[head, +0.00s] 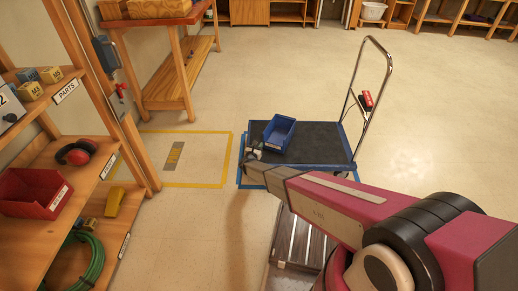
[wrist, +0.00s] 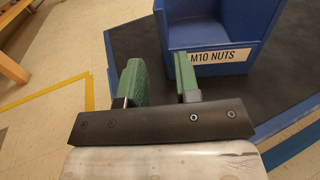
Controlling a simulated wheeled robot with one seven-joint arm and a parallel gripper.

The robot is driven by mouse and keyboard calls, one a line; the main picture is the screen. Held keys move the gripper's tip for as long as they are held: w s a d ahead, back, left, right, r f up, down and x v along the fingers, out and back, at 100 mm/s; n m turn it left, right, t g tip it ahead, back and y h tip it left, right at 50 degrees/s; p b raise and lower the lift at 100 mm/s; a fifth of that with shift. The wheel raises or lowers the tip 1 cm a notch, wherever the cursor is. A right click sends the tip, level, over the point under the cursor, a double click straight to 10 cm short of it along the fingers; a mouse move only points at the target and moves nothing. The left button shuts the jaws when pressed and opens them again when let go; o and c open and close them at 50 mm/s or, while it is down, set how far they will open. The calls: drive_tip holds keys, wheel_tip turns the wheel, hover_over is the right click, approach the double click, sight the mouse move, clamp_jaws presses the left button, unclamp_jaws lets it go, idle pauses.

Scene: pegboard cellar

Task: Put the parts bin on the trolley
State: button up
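The blue parts bin (head: 279,133) rests upright on the dark deck of the trolley (head: 318,148), near its left side. In the wrist view the bin (wrist: 220,35) carries a label reading M10 NUTS and looks empty where its inside shows. My gripper (head: 254,153) is at the trolley's left edge, just in front of the bin. In the wrist view its green fingers (wrist: 159,82) stand apart with nothing held between them. The right finger overlaps the bin's lower front left; I cannot tell whether it touches.
The trolley has a tall metal handle (head: 381,65) on its right with a red item on it. Shelves with a red bin (head: 34,192) and ear defenders (head: 77,152) stand at left. A wooden bench (head: 165,90) is behind. The floor to the right is clear.

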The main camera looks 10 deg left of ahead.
drive_tip(key=shift+s, duration=0.25)
drive_tip(key=d+r+n+g+y, duration=0.6)
drive_tip(key=d+r+n+y, duration=0.1)
drive_tip(key=d+r+n, duration=1.1)
drive_tip(key=s+d+r+n+g+h, duration=0.1)
drive_tip(key=s+d+r+n+g, duration=0.3)
drive_tip(key=s+d, duration=0.5)
drive_tip(key=s+d+r+n+g+h, duration=0.2)
drive_tip(key=s+d+r+n+g, duration=0.2)
drive_tip(key=s+d+n, duration=0.5)
drive_tip(key=s+d+r+n+g+h, duration=0.1)
drive_tip(key=s+d+r+n+g, duration=0.2)
drive_tip(key=s+d, duration=0.7)
wheel_tip(320, 180, up, 2)
drive_tip(key=n, duration=0.3)
drive_tip(key=shift+d+g, duration=0.4)
